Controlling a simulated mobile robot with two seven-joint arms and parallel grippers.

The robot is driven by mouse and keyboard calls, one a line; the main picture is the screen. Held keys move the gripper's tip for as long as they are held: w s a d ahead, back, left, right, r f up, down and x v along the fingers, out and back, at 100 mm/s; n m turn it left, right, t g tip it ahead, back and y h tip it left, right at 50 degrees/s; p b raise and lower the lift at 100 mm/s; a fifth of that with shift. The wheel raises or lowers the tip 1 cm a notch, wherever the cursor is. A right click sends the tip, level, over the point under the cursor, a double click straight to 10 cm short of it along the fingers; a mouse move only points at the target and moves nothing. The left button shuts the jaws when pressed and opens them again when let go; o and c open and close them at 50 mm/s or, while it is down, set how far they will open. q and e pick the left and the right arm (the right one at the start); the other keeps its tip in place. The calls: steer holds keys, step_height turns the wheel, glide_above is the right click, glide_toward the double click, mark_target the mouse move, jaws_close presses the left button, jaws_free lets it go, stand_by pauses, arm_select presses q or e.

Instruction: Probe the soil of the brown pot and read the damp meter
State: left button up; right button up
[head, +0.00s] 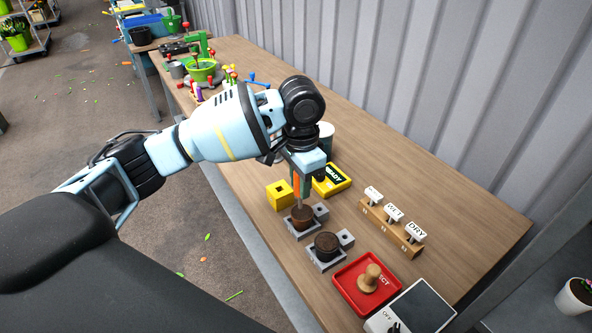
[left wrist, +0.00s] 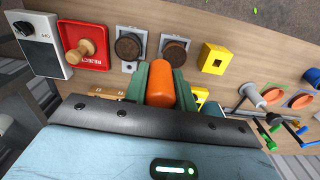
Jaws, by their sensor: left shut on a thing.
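My left gripper (head: 300,172) is shut on the orange handle of a probe (head: 297,185), which also shows in the left wrist view (left wrist: 167,84). The probe points down, its thin shaft over a reddish-brown round pot (head: 301,219) in a grey holder. I cannot tell whether the tip is in the soil or just above it. A second, darker brown pot (head: 326,245) sits in a grey holder nearer the front; both pots show in the left wrist view. No meter reading is legible. My right gripper is not in view.
A yellow block with a square hole (head: 279,196) stands beside the pots, and a yellow READY tray (head: 332,181) lies behind. A wooden rack (head: 391,227) holds several white tags. A red REJECT tray (head: 344,285) holds a wooden stamp (head: 370,278). A switch box lies in front.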

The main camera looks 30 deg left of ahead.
arm_select(q)
steer(key=w+a+m, duration=0.1)
steer(key=m, duration=0.3)
steer(key=w+m, duration=0.1)
steer(key=m, duration=0.2)
steer(key=w+a+m+p, duration=0.1)
steer(key=m, duration=0.3)
steer(key=shift+w+a+f+m, duration=0.3)
steer(key=shift+f, duration=0.1)
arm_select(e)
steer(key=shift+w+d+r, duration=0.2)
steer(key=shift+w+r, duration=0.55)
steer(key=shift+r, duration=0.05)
arm_select(q)
steer(key=shift+f, duration=0.15)
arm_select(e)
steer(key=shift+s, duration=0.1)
arm_select(q)
steer(key=shift+f+b, duration=0.75)
steer(key=shift+f, duration=2.05)
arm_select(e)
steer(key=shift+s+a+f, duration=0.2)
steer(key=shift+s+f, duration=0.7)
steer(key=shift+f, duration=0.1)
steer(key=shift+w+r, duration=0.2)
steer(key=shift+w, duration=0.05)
arm_select(q)
steer(key=shift+f, duration=0.55)
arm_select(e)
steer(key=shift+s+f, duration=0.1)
